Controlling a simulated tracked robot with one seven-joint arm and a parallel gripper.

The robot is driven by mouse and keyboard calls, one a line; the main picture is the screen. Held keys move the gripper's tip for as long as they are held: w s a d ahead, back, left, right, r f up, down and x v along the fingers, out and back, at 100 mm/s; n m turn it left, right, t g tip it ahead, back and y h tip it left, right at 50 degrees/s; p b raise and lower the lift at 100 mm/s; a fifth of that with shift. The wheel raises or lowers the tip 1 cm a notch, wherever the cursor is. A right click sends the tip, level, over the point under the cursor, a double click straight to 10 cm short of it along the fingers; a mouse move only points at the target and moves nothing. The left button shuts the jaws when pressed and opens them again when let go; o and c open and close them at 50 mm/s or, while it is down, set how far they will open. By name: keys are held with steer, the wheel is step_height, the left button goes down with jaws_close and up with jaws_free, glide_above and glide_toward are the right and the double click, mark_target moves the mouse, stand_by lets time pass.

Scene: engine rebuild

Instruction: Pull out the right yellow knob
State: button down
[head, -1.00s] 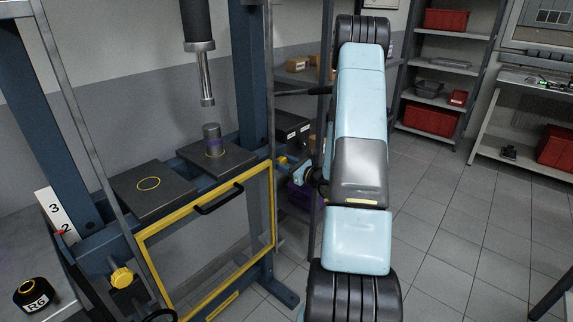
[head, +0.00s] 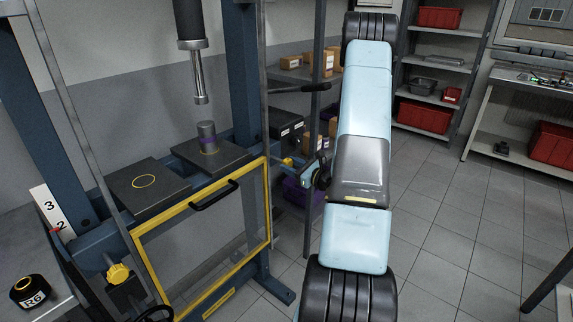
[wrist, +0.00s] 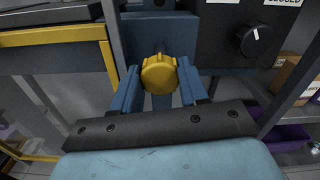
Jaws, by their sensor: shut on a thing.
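The right yellow knob (head: 288,162) stands out from the right side of the blue press frame, with a gap between it and the frame's edge. In the wrist view the ribbed knob (wrist: 159,74) sits between the two blue fingers of my gripper (wrist: 158,88). My gripper (head: 308,172) is shut on it from the right. The fingertips lie along the knob's left and right sides. The left yellow knob (head: 119,273) is on the press's near left side, apart from my gripper.
A yellow-framed guard door (head: 205,297) with a black handle closes the press front. A black panel with a rotary dial (wrist: 251,40) is right of the knob. A metal post and shelf with boxes and a purple bin (head: 300,195) stand close behind. Tiled floor is open to the right.

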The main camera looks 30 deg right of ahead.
steer(key=shift+s+d, duration=0.1)
steer(key=shift+s, duration=0.05)
steer(key=c, duration=0.8)
jaws_free()
steer(key=shift+s+d, duration=0.1)
steer(key=shift+s, duration=0.05)
steer(key=shift+o, duration=1.2)
steer(key=v, duration=1.3)
steer(key=shift+s, duration=0.3)
